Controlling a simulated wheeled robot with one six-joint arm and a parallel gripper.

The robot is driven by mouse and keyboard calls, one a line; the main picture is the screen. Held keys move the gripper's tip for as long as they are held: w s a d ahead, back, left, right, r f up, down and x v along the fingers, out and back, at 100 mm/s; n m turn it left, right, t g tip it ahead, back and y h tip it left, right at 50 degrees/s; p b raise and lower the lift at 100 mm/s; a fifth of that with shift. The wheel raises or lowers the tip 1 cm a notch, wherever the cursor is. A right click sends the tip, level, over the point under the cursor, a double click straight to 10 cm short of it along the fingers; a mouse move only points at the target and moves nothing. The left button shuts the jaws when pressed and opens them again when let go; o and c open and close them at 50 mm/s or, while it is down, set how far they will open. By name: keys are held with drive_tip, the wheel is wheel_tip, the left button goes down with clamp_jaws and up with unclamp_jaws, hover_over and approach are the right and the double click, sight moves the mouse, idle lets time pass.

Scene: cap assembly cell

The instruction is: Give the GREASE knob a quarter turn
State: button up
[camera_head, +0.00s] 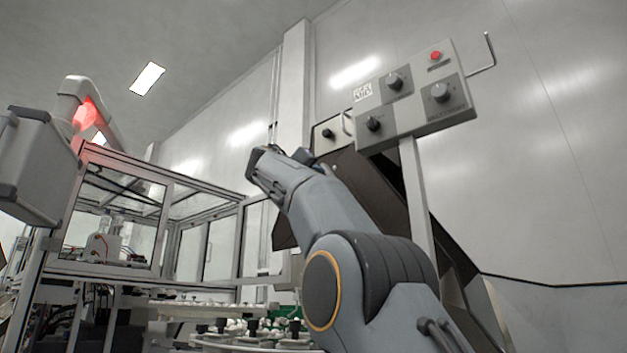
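A further dark knob (328,133) sits on a smaller pale panel behind, to the left. My gripper (258,158) is at the upper left end of my arm, left of the panels and apart from every knob. Its fingers are small and dark, and their opening is unclear.
A red button (435,56) is at the panel's top. A bent rod (488,52) projects to its right. A glazed machine frame (160,215) stands at left, beside a grey box (38,165) and a red lamp (86,114). Fixtures with dark tops (252,328) stand low in front.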

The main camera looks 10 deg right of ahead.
drive_tip(key=shift+f, duration=0.1)
idle(0.4)
drive_tip(key=o, duration=1.1)
drive_tip(key=shift+c, duration=0.2)
drive_tip(key=b+v, duration=0.4)
drive_tip(key=v, duration=0.3)
drive_tip(key=shift+s+a, duration=0.3)
drive_tip(key=shift+f, duration=0.1)
